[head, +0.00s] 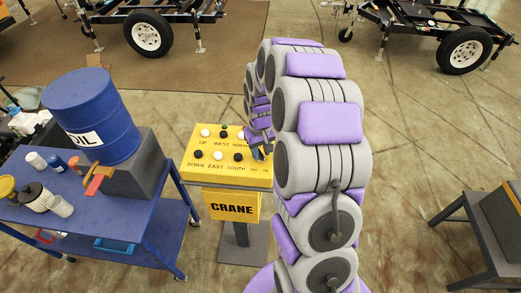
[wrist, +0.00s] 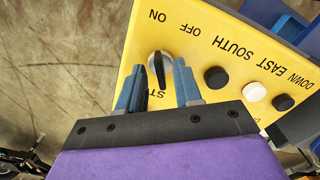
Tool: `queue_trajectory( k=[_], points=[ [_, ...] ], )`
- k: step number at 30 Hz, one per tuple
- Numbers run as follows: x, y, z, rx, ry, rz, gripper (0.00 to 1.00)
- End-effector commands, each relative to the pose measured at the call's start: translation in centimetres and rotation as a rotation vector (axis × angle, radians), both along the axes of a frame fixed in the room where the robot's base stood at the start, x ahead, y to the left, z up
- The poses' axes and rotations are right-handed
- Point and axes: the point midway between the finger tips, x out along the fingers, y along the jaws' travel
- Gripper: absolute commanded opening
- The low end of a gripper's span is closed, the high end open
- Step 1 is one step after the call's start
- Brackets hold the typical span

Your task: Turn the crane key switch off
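The yellow crane control panel (head: 213,171) stands on a pedestal with a "CRANE" sign (head: 232,207). In the wrist view the panel (wrist: 205,62) shows upside down. Its key switch (wrist: 159,68) has a silver collar and a black handle lying nearly along the picture's vertical, its upper end towards the "ON" label (wrist: 158,16). The "OFF" label (wrist: 189,28) is to the right of it. My gripper (wrist: 157,80) is open, with one blue finger on each side of the switch; contact cannot be told. In the head view my gripper (head: 262,148) is at the panel's right edge, hiding the switch.
Black and white push buttons (wrist: 216,80) sit right of the switch in the wrist view. A blue cart (head: 95,205) with an oil drum (head: 90,110) and bottles stands left of the panel. A dark stand (head: 490,235) is at the right. Trailers are at the back.

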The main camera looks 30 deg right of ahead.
Motion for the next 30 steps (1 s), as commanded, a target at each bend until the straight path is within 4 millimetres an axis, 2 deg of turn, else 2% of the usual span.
queue_trajectory(
  k=[7,11,24,30],
  points=[
    [0.0,0.0,0.2,0.0,-0.001,0.0,0.34],
    [0.1,0.0,1.6,-0.001,-0.003,0.0,0.34],
    [0.2,0.0,11.1,-0.001,-0.006,0.0,0.34],
    [0.3,0.0,14.8,0.0,-0.004,0.0,0.34]
  ],
)
